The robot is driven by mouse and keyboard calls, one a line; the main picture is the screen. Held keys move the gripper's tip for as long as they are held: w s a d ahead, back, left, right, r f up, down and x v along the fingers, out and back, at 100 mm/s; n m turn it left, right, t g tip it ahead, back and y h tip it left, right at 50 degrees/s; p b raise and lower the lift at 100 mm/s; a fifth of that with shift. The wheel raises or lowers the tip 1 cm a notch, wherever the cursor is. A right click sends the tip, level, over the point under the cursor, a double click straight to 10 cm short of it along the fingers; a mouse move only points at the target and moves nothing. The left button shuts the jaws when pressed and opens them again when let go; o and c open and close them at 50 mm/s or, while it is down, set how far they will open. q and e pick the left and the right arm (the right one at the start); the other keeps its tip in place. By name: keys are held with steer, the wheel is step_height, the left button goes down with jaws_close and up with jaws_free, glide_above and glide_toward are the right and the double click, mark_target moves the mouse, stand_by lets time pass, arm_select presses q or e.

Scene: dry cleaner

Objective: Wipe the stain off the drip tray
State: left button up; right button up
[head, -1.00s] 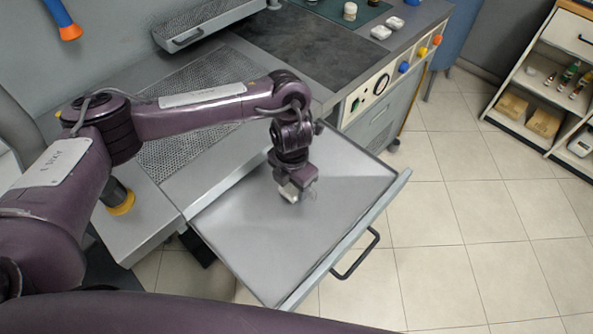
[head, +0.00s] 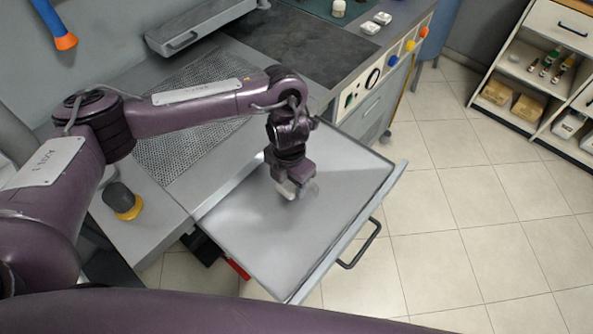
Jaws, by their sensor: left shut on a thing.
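The drip tray (head: 270,245) is a grey, shallow pull-out tray with a dark handle (head: 361,244) on its front edge. It sticks out from the workbench. My left gripper (head: 290,190) points down over the middle of the tray, shut on a small pale thing at its tips. That thing is too small and blurred to name, and I cannot tell whether it touches the tray. A faint smudge shows around the fingertips; no clear stain is visible elsewhere on the tray. My right gripper is not in view.
A perforated metal plate (head: 190,140) and a dark mat (head: 300,45) lie on the bench. A dark knob with a yellow base (head: 123,201) stands at the bench's left. A shelf unit (head: 520,105) stands at the right, with free tiled floor (head: 460,220) between.

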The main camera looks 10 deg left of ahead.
arm_select(q)
step_height(320, 180, up, 2)
steer(key=shift+d+r+p, duration=0.1)
steer(key=shift+d+p, duration=0.05)
steer(key=shift+p, duration=0.5)
steer(key=shift+r+p, duration=0.7)
steer(key=shift+r, duration=0.1)
steer(key=shift+r+p, duration=0.6)
steer(key=shift+r, duration=0.05)
